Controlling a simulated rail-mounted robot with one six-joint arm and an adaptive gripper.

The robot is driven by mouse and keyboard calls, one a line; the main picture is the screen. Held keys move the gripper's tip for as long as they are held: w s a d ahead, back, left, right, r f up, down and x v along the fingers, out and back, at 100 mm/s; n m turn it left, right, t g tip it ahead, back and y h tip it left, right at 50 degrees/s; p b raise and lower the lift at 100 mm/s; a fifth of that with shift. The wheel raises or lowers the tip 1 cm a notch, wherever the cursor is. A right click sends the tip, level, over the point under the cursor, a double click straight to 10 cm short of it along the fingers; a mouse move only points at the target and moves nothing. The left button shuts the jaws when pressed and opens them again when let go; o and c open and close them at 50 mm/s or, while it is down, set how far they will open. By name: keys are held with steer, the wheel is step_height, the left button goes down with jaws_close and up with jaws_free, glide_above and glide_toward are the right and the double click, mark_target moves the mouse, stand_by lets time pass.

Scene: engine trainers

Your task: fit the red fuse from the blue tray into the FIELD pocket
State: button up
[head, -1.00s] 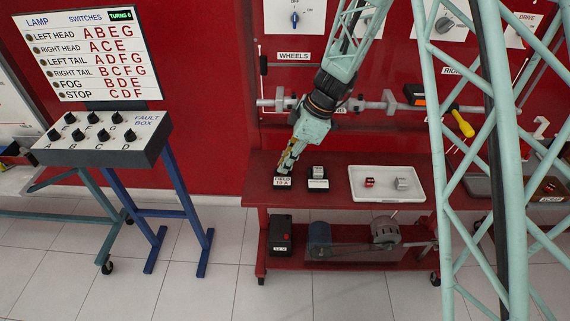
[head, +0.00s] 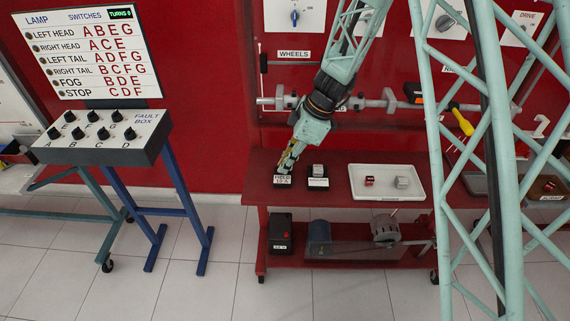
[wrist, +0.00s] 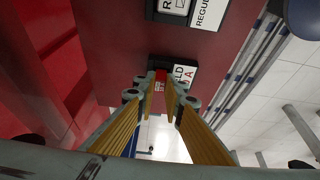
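My gripper (head: 281,174) points down at the FIELD pocket, a dark block with a white label (head: 283,182) at the left end of the red bench. In the wrist view a small red fuse (wrist: 159,81) lies between the fingertips, with both fingers appearing to touch it. It is right against the FIELD block (wrist: 186,73); I cannot tell how deep it sits in the pocket, as the fingers hide its lower part. The REGULATOR block (head: 318,182) stands to the right with a light grey piece (head: 318,170) on it.
A white tray (head: 390,194) on the bench holds a dark red piece (head: 369,181) and a grey piece (head: 401,182). A grey tray (head: 473,183) is partly behind my lattice column. The fault box (head: 105,150) stands left. The bench's lower shelf carries motors.

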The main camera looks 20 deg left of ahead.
steer(key=o, duration=0.7)
steer(key=shift+o, duration=0.2)
steer(key=o, duration=0.5)
steer(key=shift+c, duration=0.2)
steer(key=shift+r, duration=0.1)
steer(key=shift+r+p, duration=0.65)
steer(key=shift+r, duration=3.25)
